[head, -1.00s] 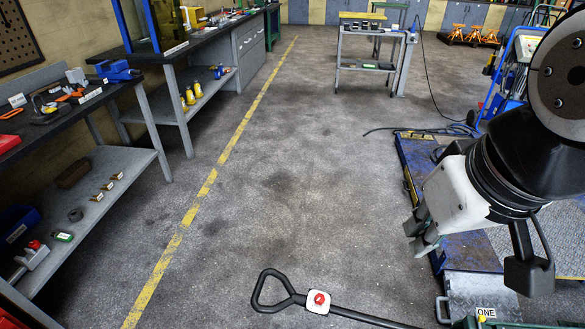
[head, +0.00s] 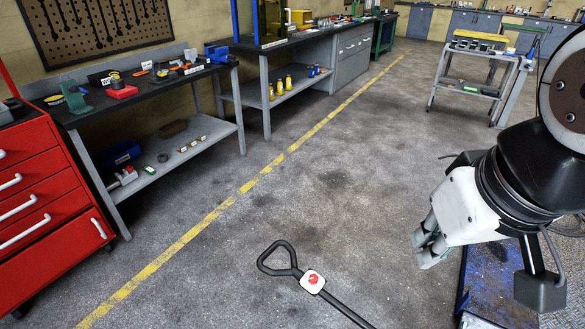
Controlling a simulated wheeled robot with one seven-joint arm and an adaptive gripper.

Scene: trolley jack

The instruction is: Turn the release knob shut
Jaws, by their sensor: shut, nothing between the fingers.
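The release knob (head: 312,281) is small and red, on a white plate near the top of the jack's black handle (head: 345,312). The handle ends in a triangular loop grip (head: 277,258) and runs out of the picture at the bottom. The knob is too small to tell its turn. My gripper (head: 426,254) is shut and empty, its fingers pointing down and left. In the picture it is up and right of the knob, clearly apart from it.
A red drawer cabinet (head: 50,210) stands at the left beside a workbench (head: 150,88) with tools. A blue platform (head: 490,285) lies under my arm at the right. A small trolley (head: 470,88) stands at the back. The middle floor is clear.

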